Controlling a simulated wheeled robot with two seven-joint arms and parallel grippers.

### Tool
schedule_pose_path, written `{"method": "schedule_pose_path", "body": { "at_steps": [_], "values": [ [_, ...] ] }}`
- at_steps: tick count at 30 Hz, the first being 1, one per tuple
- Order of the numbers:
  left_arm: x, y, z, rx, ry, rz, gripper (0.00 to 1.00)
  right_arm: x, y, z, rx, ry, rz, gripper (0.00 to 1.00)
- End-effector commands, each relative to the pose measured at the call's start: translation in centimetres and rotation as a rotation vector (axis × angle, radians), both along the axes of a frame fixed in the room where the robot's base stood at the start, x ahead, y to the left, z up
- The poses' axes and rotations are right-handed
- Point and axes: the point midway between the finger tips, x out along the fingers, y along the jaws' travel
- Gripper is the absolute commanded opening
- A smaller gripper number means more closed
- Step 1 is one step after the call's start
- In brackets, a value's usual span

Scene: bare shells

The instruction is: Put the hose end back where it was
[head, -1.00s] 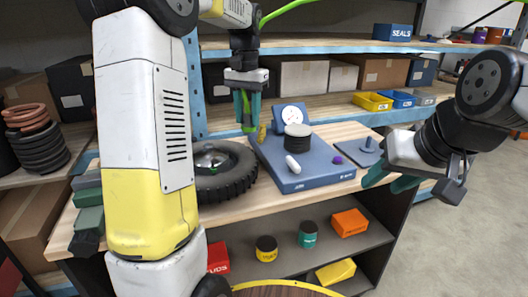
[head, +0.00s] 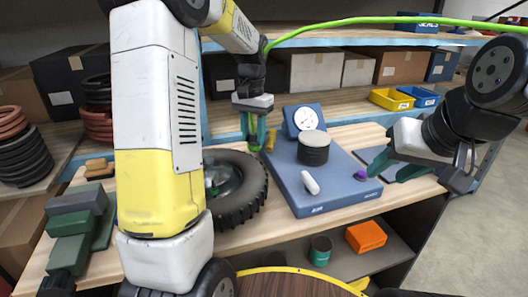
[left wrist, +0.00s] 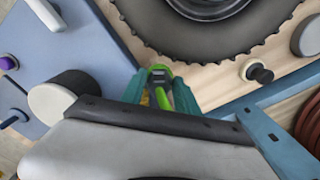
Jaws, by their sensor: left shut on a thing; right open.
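My left gripper (head: 258,138) is shut on the green hose end (left wrist: 163,92), which shows between its teal fingers in the left wrist view. In the head view it hangs between the tyre and the blue bench unit. The green hose (head: 370,20) arcs from beside the left wrist to the upper right. A small yellow piece (head: 271,140) stands just beside the fingers; I cannot tell whether they touch. The place where the hose end was cannot be made out. My right gripper (head: 380,162) is open and empty, near the unit's right edge.
The blue unit (head: 325,200) carries a dial (head: 306,118), a dark cylinder with a pale top (head: 313,148), a white handle (head: 310,182) and a purple knob (head: 360,176). The tyre (head: 250,190) lies left of it. Green blocks (head: 75,215) are at the bench's left end.

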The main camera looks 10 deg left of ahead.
Motion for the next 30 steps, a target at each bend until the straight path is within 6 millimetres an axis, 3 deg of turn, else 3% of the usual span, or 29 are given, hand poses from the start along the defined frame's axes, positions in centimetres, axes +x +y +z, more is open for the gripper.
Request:
{"method": "schedule_pose_path", "body": {
  "at_steps": [3, 11, 18, 29, 30],
  "values": [
    [0.0, 0.0, -2.5, 0.0, 0.002, 0.0, 0.0, 0.0, 0.0, 0.0, 0.0, 0.0, 0.0, 0.44],
    [0.0, 0.0, -4.7, -0.001, 0.0, 0.001, 0.0, 0.0, 0.0, 0.0, 0.0, 0.0, 0.0, 0.44],
    [0.0, 0.0, -7.9, 0.0, 0.002, 0.0, 0.0, 0.0, 0.0, 0.0, 0.0, 0.0, 0.0, 0.44],
    [0.0, 0.0, -8.3, 0.0, -0.001, 0.0, 0.0, 0.0, 0.0, 0.0, 0.0, 0.0, 0.0, 0.44],
    [0.0, 0.0, -8.3, 0.0, -0.001, 0.0, 0.45, 0.0, 0.0, 0.0, 0.0, 0.0, 0.0, 0.44]
  ]
}}
